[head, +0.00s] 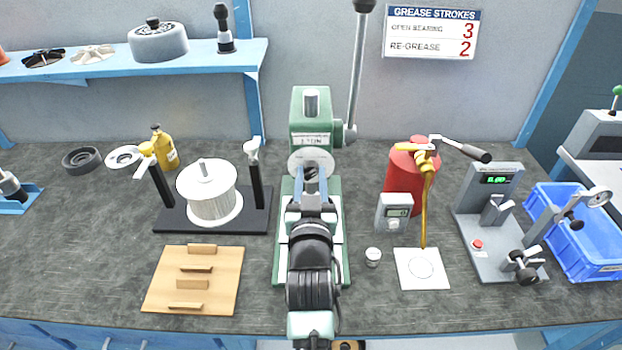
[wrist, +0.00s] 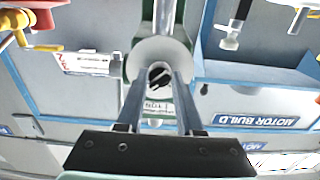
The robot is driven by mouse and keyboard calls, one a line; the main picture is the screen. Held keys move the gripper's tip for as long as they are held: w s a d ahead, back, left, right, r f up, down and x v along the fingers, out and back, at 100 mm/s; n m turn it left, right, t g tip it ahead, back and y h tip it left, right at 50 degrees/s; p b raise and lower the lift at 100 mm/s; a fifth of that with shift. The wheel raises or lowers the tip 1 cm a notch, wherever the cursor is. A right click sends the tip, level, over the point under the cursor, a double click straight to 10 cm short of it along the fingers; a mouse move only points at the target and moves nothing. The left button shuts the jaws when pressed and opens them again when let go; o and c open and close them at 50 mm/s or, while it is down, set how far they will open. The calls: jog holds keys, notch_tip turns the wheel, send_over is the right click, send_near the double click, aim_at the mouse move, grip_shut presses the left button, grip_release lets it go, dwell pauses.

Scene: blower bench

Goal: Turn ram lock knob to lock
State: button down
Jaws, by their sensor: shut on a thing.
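The green press (head: 311,105) marked 1 TON stands at the back middle of the bench. A pale round disc (head: 298,158) shows on its front, partly covered by my gripper. My gripper (head: 311,180) reaches the press front from the near side. In the wrist view, my gripper (wrist: 160,82) has its two long fingers on either side of a small black ram lock knob (wrist: 158,73) in front of the pale disc (wrist: 150,52). The fingers are shut on the knob. A pale bar or mark shows on it, but its lock setting is not readable.
The press lever (head: 357,65) rises at the right of the press. A spool fixture (head: 208,200) and a wooden board (head: 193,280) are left. A blue crate (head: 590,262) is far right.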

dwell(0.4)
jog(key=c, duration=0.5)
grip_release()
jog(key=shift+c, duration=0.2)
jog(key=s, duration=1.3)
jog(key=shift+b, duration=0.45)
